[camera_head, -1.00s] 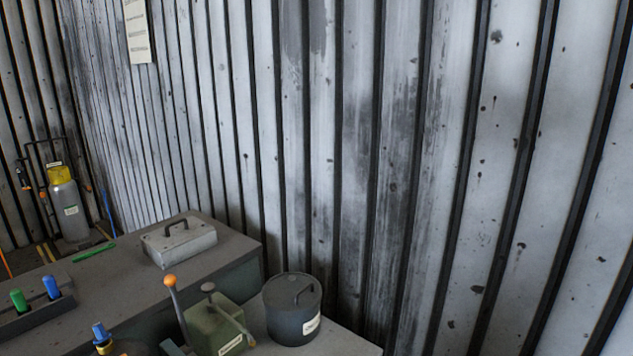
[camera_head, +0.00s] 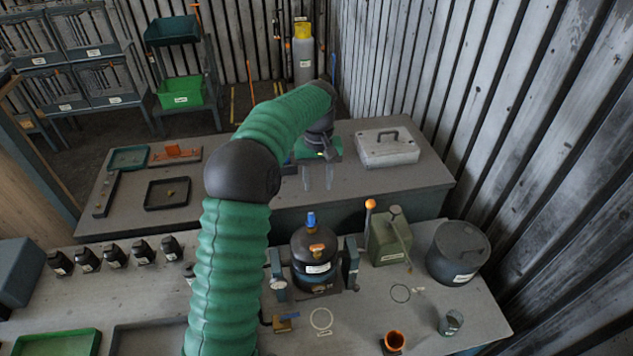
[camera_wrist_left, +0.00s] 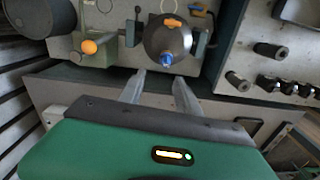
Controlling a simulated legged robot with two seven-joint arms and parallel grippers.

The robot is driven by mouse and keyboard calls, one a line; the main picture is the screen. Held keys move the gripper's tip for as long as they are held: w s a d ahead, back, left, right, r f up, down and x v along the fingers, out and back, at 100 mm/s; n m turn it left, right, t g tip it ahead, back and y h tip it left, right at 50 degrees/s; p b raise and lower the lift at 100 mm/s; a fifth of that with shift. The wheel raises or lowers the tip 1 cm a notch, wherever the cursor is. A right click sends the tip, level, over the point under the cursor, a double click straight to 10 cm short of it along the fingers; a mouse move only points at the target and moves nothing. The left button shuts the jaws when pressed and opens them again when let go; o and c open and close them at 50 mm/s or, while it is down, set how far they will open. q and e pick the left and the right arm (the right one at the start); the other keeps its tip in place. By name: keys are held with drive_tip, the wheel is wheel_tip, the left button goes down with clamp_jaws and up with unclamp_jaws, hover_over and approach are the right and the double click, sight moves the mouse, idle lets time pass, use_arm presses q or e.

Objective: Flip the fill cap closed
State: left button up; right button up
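A dark round vessel (camera_head: 313,272) stands upright on the near bench between two side brackets. It has a blue knob (camera_head: 311,219) on top and an orange part (camera_head: 317,248) on its face; I cannot tell which piece is the fill cap or whether it is open. In the left wrist view the vessel (camera_wrist_left: 155,36) shows beyond my fingers, with the blue knob (camera_wrist_left: 166,60) nearest them. My left gripper (camera_head: 318,178) is over the far bench, behind the vessel. Its two fingers (camera_wrist_left: 160,80) are apart and empty, not touching the vessel. My right gripper is not in view.
A green box with an orange-knobbed lever (camera_head: 388,240) and a dark lidded pot (camera_head: 458,253) stand right of the vessel. An orange cup (camera_head: 395,340) and a glass (camera_head: 451,322) stand in front. A grey case (camera_head: 386,148) sits on the far bench. Corrugated wall bounds the right.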

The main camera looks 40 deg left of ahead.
use_arm(q)
wheel_tip(320, 180, up, 2)
drive_tip(key=a, duration=0.3)
drive_tip(key=p, duration=0.2)
hover_over(310, 214)
drive_tip(key=d, duration=0.1)
drive_tip(key=shift+n, duration=0.4)
wheel_tip(310, 214, down, 8)
drive_tip(key=shift+w+d+f, duration=0.15)
drive_tip(key=f, duration=0.2)
drive_tip(key=a+f+p, duration=0.1)
drive_tip(key=f, duration=0.2)
drive_tip(key=a+f+p, duration=0.1)
drive_tip(key=f, duration=0.2)
drive_tip(key=shift+f, duration=0.1)
drive_tip(key=shift+d, duration=0.45)
drive_tip(key=shift+d+r, duration=0.2)
drive_tip(key=shift+d, duration=0.1)
drive_tip(key=c, duration=0.4)
drive_tip(key=shift+c, duration=1.4)
clamp_jaws()
drive_tip(key=shift+a, duration=0.35)
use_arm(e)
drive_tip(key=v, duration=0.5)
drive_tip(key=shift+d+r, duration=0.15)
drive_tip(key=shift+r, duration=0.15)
